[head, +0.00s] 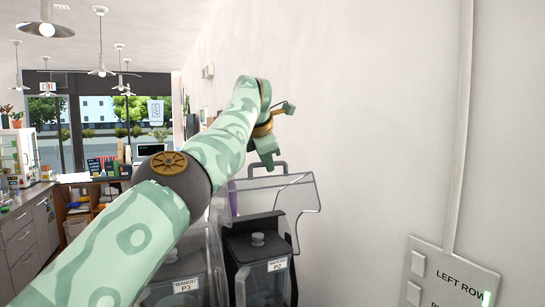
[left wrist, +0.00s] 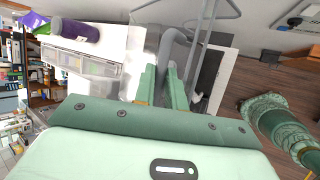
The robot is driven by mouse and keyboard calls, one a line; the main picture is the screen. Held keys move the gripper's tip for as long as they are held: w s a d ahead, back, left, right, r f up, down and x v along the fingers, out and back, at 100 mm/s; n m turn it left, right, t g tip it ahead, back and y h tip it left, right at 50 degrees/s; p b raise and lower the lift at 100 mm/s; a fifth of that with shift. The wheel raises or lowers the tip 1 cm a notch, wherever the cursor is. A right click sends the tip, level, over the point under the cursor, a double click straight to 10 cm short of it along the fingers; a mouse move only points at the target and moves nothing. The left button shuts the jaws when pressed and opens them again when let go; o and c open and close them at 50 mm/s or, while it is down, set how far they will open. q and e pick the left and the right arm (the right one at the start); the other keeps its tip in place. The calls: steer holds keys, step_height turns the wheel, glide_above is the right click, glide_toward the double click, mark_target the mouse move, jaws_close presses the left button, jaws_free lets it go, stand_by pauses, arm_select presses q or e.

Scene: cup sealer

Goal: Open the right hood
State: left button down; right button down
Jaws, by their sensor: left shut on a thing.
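The right hood (head: 292,196) is a clear cover with a grey handle (head: 282,165) on top. It stands raised above the dark dispenser labelled P2 (head: 262,258), whose black lid and knob show below it. My left gripper (head: 267,160) reaches in from the left, pointing down at the handle. In the left wrist view, my left gripper (left wrist: 165,88) is shut on the grey curved handle (left wrist: 176,44). The fingers hide part of the handle. My right gripper is in neither view.
A dispenser labelled P3 (head: 185,287) stands left of P2, partly behind my left arm. A white wall (head: 390,120) is close on the right, with a switch panel (head: 450,278) low on it. A purple roll (left wrist: 80,30) shows in the wrist view.

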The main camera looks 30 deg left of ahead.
arm_select(q)
steer(key=shift+a+f, duration=0.1)
steer(key=shift+f, duration=0.1)
